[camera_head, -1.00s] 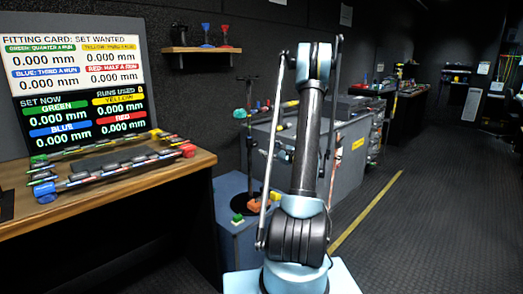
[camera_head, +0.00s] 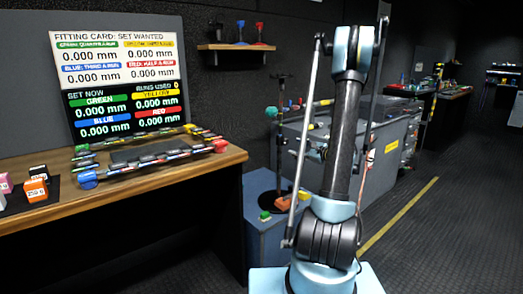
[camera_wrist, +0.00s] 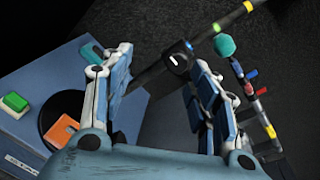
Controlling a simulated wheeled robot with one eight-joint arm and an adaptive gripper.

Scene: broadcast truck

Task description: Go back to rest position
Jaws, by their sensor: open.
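My gripper (camera_wrist: 158,75) shows in the wrist view with its two pale blue fingers spread apart and nothing between them.
A wooden bench (camera_head: 120,195) at left bears a fitting card screen (camera_head: 122,78), a rack of coloured rods and several small blocks. A blue stand (camera_head: 258,240) with a green button and an orange piece is beside my arm. The aisle floor (camera_head: 445,235) at right is clear.

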